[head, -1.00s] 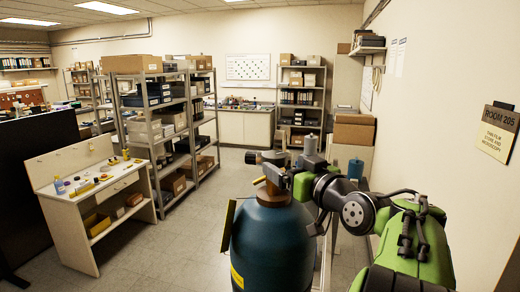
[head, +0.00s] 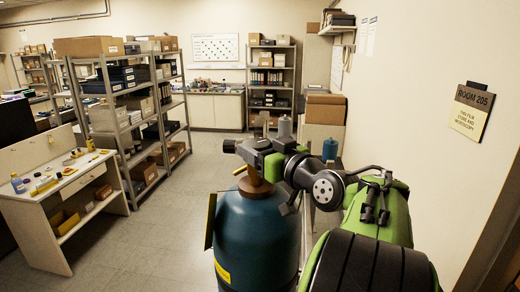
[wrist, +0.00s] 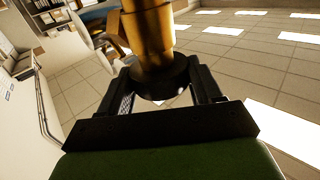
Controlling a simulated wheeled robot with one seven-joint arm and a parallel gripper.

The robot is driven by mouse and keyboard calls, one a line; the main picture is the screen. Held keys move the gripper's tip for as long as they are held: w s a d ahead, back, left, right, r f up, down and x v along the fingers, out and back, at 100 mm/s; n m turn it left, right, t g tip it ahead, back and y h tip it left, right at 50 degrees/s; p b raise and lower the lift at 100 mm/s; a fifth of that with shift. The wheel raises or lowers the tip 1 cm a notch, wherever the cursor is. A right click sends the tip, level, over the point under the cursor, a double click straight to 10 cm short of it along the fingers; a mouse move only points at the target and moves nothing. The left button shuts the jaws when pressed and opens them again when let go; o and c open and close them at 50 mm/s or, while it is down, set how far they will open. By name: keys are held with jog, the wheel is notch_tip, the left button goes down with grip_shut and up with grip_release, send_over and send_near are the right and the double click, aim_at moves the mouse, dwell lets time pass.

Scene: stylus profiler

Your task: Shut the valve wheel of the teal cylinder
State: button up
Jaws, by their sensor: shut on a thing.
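The teal cylinder (head: 258,235) stands upright in the lower middle of the head view. Its brass valve (head: 257,185) rises from the top and also shows in the wrist view (wrist: 148,35). The black valve wheel (wrist: 160,80) sits at the near end of the brass body in the wrist view. My gripper (wrist: 163,88) has one finger on each side of the wheel and is shut on it. In the head view my arm reaches in from the right, and its hand hides the wheel there.
A white bench (head: 75,178) with small bottles stands at the left. Grey shelves (head: 118,140) with boxes stand behind it. Open floor (head: 165,235) lies left of the cylinder. The wall with the room sign (head: 472,110) is close on the right.

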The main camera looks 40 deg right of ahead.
jog(key=shift+a+h+b, duration=0.1)
jog(key=shift+h+b, duration=0.2)
jog(key=shift+w+a+f+m+g+h+b, duration=0.1)
jog(key=shift+a+m+g+h+b, duration=0.05)
jog(key=shift+m+h+b, duration=0.4)
jog(key=shift+a+m+g+h+b, duration=0.15)
jog(key=shift+m+h+b, duration=0.15)
jog(key=shift+m+h, duration=0.25)
jog(key=m+h+b, duration=0.1)
jog(key=m+g+h, duration=0.1)
jog(key=h, duration=0.1)
jog(key=shift+w+a+g+h+b, duration=0.1)
jog(key=shift+g+h+b, duration=0.2)
jog(key=shift+b, duration=0.05)
jog(key=m+g+h+b, duration=0.1)
jog(key=m+g+h, duration=0.1)
jog(key=m+h, duration=0.1)
jog(key=shift+w+a+g+h+b, duration=0.1)
jog(key=shift+w+g+h+b, duration=0.05)
jog(key=shift+g+h+b, duration=0.2)
jog(key=shift+m+g+h+b, duration=0.35)
jog(key=shift+m+g+h, duration=0.45)
jog(key=shift+g, duration=0.15)
jog(key=o, duration=1.1)
jog(key=shift+c, duration=0.2)
